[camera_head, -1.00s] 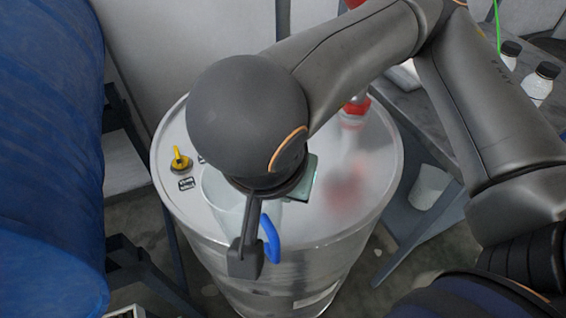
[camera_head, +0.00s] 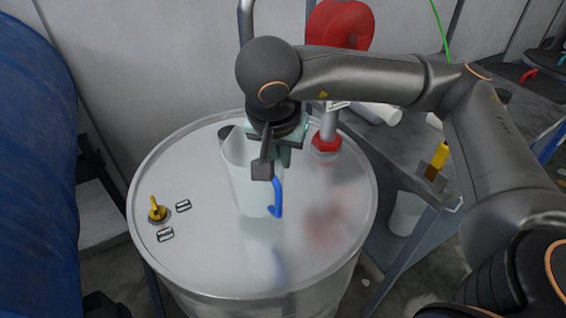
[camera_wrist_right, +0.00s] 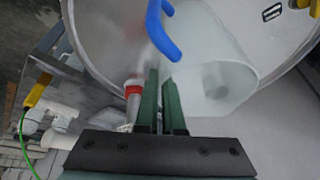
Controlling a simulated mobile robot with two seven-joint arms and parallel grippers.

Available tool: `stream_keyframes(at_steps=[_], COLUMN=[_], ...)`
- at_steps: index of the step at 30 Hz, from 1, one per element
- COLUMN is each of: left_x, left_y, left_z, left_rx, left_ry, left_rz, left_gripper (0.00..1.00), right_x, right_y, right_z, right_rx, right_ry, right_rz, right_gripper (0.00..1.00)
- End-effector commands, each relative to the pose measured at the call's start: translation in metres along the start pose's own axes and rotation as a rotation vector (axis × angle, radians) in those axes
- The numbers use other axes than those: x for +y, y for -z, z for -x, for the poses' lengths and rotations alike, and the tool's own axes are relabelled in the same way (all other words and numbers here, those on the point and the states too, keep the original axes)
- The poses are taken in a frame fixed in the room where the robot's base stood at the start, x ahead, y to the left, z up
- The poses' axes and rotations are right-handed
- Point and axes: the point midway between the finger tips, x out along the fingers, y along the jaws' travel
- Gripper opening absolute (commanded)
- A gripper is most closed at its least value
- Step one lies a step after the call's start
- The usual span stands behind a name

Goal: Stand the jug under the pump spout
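The jug (camera_head: 240,170) is translucent white with a blue handle (camera_head: 275,200). It appears upright and slightly above the drum lid, with the handle's reflection apart below it. My right gripper (camera_head: 262,170) is closed at its upper handle side. In the right wrist view the fingers (camera_wrist_right: 162,100) have a narrow gap, beside the jug (camera_wrist_right: 215,75) and just below the handle (camera_wrist_right: 164,30); the exact contact is hidden. The red pump (camera_head: 340,24) stands behind, on a pipe with a red collar (camera_head: 326,143). A grey pipe (camera_head: 245,22), possibly its spout, hangs at the top edge. My left gripper is out of view.
The shiny drum lid (camera_head: 215,245) is clear in front of the jug. A yellow-handled fitting (camera_head: 157,210) stands at its left. A blue drum (camera_head: 35,150) is at far left. A grey bench (camera_head: 400,150) with bottles is at right, partly behind my arm.

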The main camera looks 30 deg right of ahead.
Motion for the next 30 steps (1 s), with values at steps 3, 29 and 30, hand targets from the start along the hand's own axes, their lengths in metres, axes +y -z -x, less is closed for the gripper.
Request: stream_keyframes(at_steps=[3, 29, 30], left_x=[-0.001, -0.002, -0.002], left_y=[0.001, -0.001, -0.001], left_z=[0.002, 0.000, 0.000], left_rx=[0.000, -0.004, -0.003], left_ry=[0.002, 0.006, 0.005], left_rz=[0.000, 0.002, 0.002], left_gripper=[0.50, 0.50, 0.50], right_x=[-0.001, 0.000, 0.000], right_y=[0.012, -0.001, -0.001], right_z=[-0.004, -0.040, -0.040], right_rx=[0.001, 0.001, 0.001], right_ry=[-0.001, 0.000, 0.000], right_rz=[-0.005, 0.001, 0.001], right_gripper=[0.00, 0.27, 0.32])
